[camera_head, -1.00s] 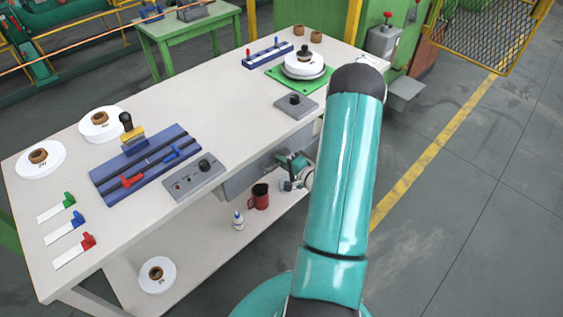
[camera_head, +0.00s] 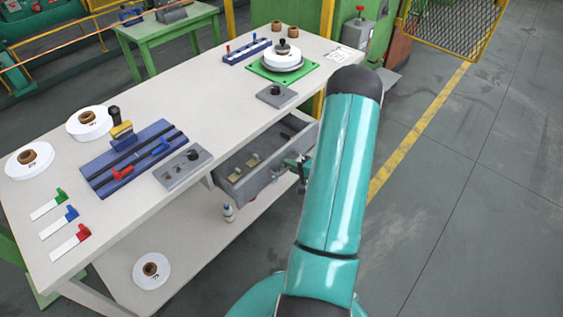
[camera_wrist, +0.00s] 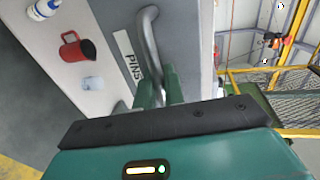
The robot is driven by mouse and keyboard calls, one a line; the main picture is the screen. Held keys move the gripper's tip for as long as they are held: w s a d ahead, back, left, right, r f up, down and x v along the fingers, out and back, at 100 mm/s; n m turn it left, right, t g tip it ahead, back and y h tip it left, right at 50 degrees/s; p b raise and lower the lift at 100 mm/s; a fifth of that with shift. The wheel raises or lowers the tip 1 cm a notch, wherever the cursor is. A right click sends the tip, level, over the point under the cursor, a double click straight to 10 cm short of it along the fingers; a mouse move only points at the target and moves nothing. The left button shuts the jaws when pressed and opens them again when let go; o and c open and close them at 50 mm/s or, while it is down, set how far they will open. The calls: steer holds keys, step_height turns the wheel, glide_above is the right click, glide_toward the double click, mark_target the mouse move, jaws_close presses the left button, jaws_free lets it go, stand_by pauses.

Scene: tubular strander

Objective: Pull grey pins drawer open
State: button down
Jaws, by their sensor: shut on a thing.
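The grey pins drawer (camera_head: 262,196) hangs under the white workbench and stands well open in the head view, its inside showing. In the wrist view the drawer front (camera_wrist: 181,25) carries a white label reading "PINS" (camera_wrist: 129,60) and a curved grey bar handle (camera_wrist: 149,40). My gripper (camera_wrist: 160,88) has its two green fingers shut on the handle. In the head view my gripper (camera_head: 299,168) is at the drawer front, partly hidden behind my teal arm, which also covers the drawer's right end.
Several small parts (camera_head: 243,167) lie in the drawer. A lower shelf (camera_head: 190,250) holds a white bottle (camera_head: 228,213) and a spool (camera_head: 151,270); the wrist view shows a red mug (camera_wrist: 78,48). The workbench top (camera_head: 215,95) bears spools and fixtures. Open floor (camera_head: 450,220) lies to the right.

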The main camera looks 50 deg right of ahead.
steer(key=f+v, duration=0.3)
steer(key=v, duration=1.1)
steer(key=shift+s, duration=0.65)
steer(key=shift+d, duration=0.1)
steer(key=c, duration=1.6)
jaws_free()
steer(key=shift+c, duration=0.2)
steer(key=v, duration=1.4)
steer(key=shift+w+d, duration=0.1)
